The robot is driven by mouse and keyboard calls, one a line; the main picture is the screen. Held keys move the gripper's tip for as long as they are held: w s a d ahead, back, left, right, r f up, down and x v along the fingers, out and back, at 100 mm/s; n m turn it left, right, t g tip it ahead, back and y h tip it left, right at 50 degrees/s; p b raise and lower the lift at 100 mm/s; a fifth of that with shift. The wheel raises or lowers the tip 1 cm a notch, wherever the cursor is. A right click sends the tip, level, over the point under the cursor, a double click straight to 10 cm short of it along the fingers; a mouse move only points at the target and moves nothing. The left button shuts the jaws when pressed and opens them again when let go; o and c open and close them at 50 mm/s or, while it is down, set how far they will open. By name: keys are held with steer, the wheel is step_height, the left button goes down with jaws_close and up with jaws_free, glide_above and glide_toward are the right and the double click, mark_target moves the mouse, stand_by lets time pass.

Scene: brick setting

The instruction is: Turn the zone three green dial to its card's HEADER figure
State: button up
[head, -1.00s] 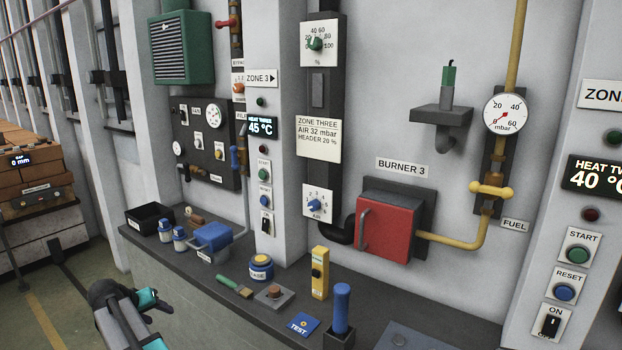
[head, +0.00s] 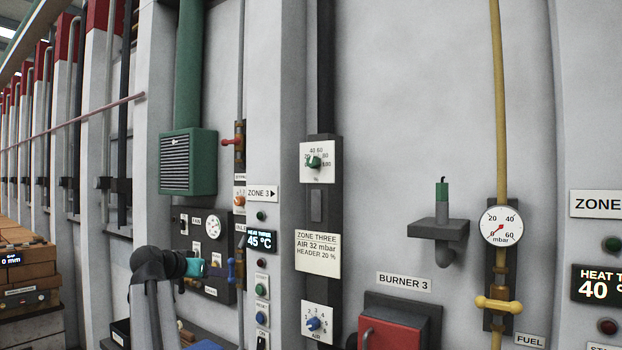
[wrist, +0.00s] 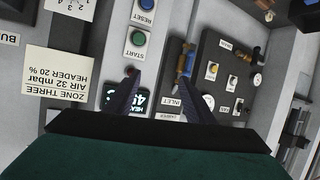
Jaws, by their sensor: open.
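The green dial (head: 314,161) sits on a white scale plate marked in percent, high on the dark column in the head view. Its pointer direction is too small to read surely. Below it the zone three card (head: 318,254) reads AIR 32 mbar and HEADER 20 %. The card (wrist: 56,75) also shows upside down at the left of the wrist view. My gripper (wrist: 156,82) is open and empty in the wrist view, its two dark fingers in front of the zone 3 panel. In the head view my arm is at lower left, left of and below the dial. The dial is outside the wrist view.
A blue AIR dial (head: 313,323) is lower on the same column. The red burner box (head: 392,335) stands at lower right. A green louvred box (head: 188,163) and gauge panel (head: 205,229) are on the left.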

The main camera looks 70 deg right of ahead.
steer(key=s+d+r+m+g+h, duration=0.1)
steer(key=s+r+m, duration=0.1)
steer(key=s+r, duration=0.45)
steer(key=s+d+r+m+g+h, duration=0.15)
steer(key=s+r, duration=0.25)
steer(key=r, duration=0.6)
steer(key=m+g+h, duration=0.1)
steer(key=m+g, duration=0.1)
steer(key=m, duration=0.2)
glide_toward(311, 162)
steer(key=v, duration=0.5)
steer(key=shift+d, duration=0.15)
steer(key=shift+d, duration=0.1)
steer(key=p+x, duration=0.3)
steer(key=x, duration=0.9)
steer(key=shift+s+r, duration=0.1)
steer(key=shift+p+x, duration=0.45)
steer(key=shift+x, duration=0.4)
